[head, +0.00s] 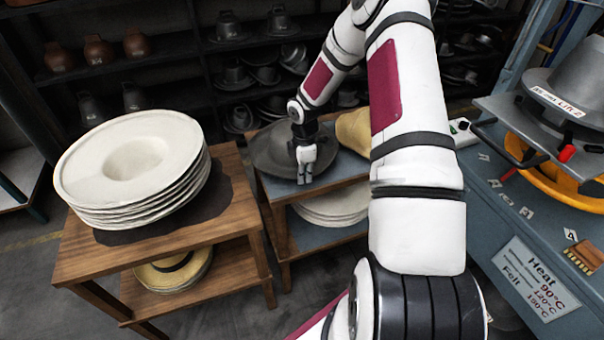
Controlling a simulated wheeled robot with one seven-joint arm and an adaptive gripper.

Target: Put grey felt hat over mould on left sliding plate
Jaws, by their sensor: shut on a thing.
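The grey felt hat (266,150) is a dark, wide-brimmed hat at the blue top of the small wooden cart in the middle of the head view. My gripper (304,176) is at the hat's right front edge, shut on its brim. My wrist hides part of the hat. I cannot tell whether the hat rests on the cart or is just lifted. At the right edge is the press bench (490,178). I cannot tell whether this is the mould on the left sliding plate.
A stack of white felt hats (130,165) sits on a wooden cart at left. A tan hat (353,130) lies right of the grey hat, partly behind my arm. Straw hats (175,272) and pale hats (330,206) fill lower shelves. Dark shelving (160,75) stands behind.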

